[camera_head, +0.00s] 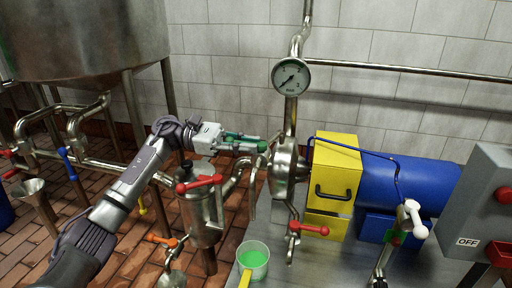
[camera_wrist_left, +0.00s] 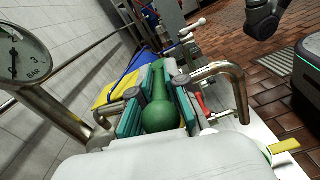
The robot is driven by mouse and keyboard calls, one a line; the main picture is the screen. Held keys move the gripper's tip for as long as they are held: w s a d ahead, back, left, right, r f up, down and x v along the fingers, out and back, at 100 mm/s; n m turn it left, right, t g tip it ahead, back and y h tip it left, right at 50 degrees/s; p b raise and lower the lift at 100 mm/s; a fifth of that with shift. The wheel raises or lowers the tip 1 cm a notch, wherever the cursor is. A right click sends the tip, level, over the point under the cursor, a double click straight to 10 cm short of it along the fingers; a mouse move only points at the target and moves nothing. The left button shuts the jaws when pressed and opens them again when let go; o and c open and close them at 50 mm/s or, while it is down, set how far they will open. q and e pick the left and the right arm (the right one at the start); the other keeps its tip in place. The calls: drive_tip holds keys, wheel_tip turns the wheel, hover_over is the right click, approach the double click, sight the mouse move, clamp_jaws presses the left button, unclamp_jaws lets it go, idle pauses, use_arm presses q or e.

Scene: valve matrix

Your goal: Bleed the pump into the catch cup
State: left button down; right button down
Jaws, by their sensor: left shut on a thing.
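The steel pump (camera_head: 287,170) stands at the middle of the head view, joined to a yellow guard and a blue motor. My left gripper (camera_head: 245,143) is just left of the pump's top. It is shut on a green handle, whose rounded end (camera_wrist_left: 162,116) shows between the teal finger pads in the left wrist view. What the handle joins is mostly hidden. A pale cup (camera_head: 243,252) with green liquid and a yellow handle stands below, left of the pump's lower red-lever valve (camera_head: 308,228). My right gripper is not in view.
A pressure gauge (camera_head: 291,76) sits on the pipe above the pump. A steel strainer with a red lever (camera_head: 199,183) stands left of it. A grey switch box (camera_head: 485,190) marked OFF is at the right.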

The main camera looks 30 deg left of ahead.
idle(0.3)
use_arm(q)
drive_tip(key=c, duration=1.2)
unclamp_jaws()
drive_tip(key=a, duration=0.4)
drive_tip(key=s+a, duration=0.1)
drive_tip(key=a, duration=0.3)
drive_tip(key=s+a, duration=0.1)
drive_tip(key=a, duration=0.2)
drive_tip(key=shift+a, duration=0.4)
drive_tip(key=shift+s, duration=0.15)
